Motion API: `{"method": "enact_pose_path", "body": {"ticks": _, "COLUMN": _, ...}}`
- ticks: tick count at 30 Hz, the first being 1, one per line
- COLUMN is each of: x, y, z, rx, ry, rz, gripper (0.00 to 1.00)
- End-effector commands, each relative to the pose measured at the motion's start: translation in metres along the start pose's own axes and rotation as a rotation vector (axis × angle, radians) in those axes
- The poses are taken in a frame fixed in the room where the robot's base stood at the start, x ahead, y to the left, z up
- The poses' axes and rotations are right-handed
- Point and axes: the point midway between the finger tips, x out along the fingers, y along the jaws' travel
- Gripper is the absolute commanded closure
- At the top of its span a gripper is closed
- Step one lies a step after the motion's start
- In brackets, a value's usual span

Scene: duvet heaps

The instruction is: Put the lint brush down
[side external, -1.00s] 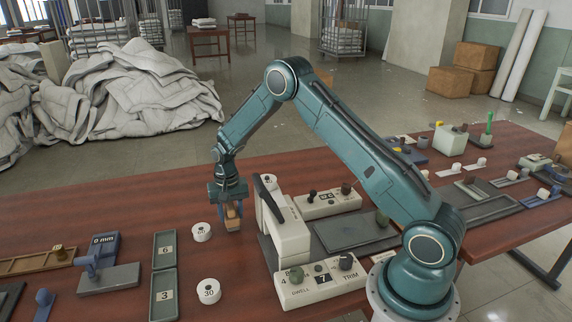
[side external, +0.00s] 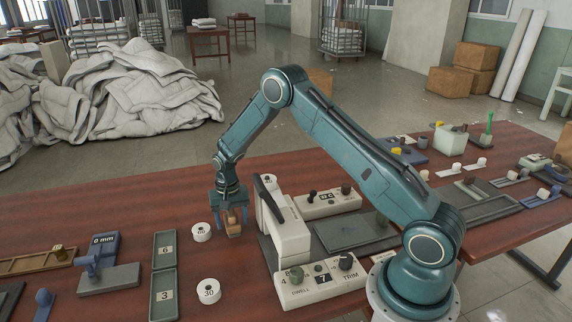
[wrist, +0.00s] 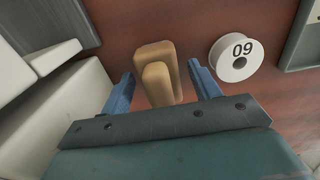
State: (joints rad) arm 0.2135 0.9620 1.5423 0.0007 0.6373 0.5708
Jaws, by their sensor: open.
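The lint brush (side external: 233,226) is a small tan, wooden-looking piece on the red-brown table (side external: 120,215), between a white spool and a cream machine. In the wrist view the brush (wrist: 158,80) lies between the two blue fingers, with a gap visible on both sides. My gripper (side external: 230,211) is open around it, pointing down; the wrist view also shows my gripper (wrist: 165,85) with fingers spread. The brush appears to rest on the table; its underside is hidden.
The cream machine (side external: 287,240) with a black lever stands close right of my gripper. White numbered spools (side external: 202,232) (side external: 208,291) and green trays (side external: 164,250) lie to the left. A control box (side external: 318,283) with knobs is in front. Bare table lies behind and left.

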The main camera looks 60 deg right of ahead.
Motion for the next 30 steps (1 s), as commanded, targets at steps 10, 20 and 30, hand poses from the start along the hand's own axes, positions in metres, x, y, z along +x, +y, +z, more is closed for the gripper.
{"method": "enact_pose_path", "body": {"ticks": 10, "x": -0.010, "y": 0.000, "z": 0.000, "rx": 0.000, "ry": 0.002, "rz": -0.001, "gripper": 0.38}}
{"method": "enact_pose_path", "body": {"ticks": 20, "x": -0.054, "y": -0.001, "z": -0.001, "rx": 0.000, "ry": 0.003, "rz": -0.002, "gripper": 0.38}}
{"method": "enact_pose_path", "body": {"ticks": 30, "x": -0.106, "y": 0.000, "z": -0.001, "rx": 0.000, "ry": 0.002, "rz": -0.002, "gripper": 0.38}}
